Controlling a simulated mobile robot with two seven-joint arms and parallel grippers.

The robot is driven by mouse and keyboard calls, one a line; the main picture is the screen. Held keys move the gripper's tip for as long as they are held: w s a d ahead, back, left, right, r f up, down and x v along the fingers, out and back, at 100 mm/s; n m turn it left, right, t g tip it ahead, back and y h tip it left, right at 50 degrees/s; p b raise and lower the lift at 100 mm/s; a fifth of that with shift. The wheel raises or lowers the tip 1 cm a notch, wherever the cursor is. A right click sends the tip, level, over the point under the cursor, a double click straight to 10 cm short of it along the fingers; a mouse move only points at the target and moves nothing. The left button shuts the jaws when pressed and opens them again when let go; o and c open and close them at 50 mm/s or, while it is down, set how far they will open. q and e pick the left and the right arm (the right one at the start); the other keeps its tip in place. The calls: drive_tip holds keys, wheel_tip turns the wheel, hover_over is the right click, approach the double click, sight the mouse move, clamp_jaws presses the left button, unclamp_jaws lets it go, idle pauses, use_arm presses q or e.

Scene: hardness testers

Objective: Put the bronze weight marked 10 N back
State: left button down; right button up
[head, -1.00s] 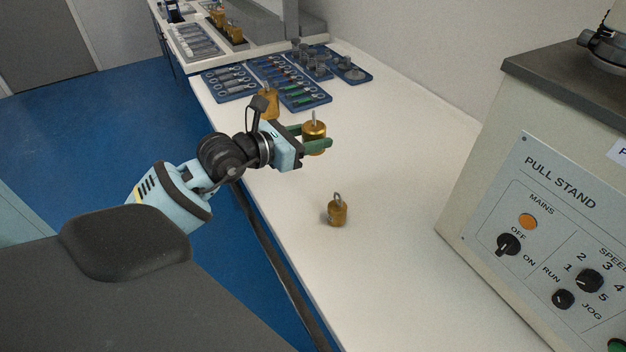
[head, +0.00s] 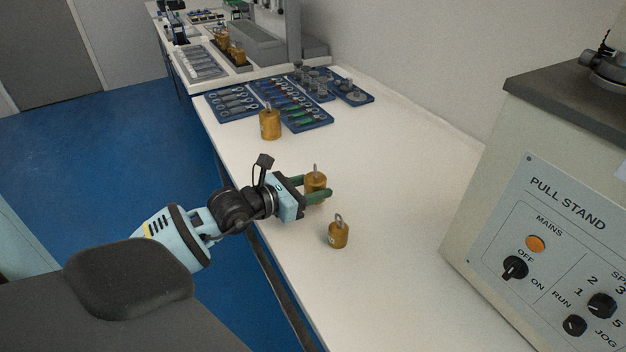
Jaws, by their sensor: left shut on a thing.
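My left gripper (head: 318,194) is shut on a bronze weight (head: 315,181) with a stem or hook on top. It holds the weight upright over the bench; I cannot tell whether its base touches the top. A smaller bronze weight (head: 338,236) with a hook stands just in front of the gripper. A larger bronze weight (head: 270,125) stands farther back, beside the blue trays. The markings are too small to read, so I cannot tell which weight is marked 10 N. My right gripper is not in view.
Blue trays (head: 232,116) with grips and small tools lie across the back of the white bench (head: 400,190). A dark holder with more bronze weights (head: 236,56) sits beyond them. The pull stand (head: 540,200) stands at the right. The bench's middle right is clear.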

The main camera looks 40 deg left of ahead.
use_arm(q)
drive_tip(key=shift+f, duration=0.65)
drive_tip(key=shift+f, duration=0.15)
drive_tip(key=c, duration=0.7)
unclamp_jaws()
drive_tip(key=shift+f, duration=0.15)
drive_tip(key=shift+s, duration=0.1)
drive_tip(key=v, duration=1)
drive_tip(key=shift+s, duration=0.2)
drive_tip(key=shift+v, duration=0.8)
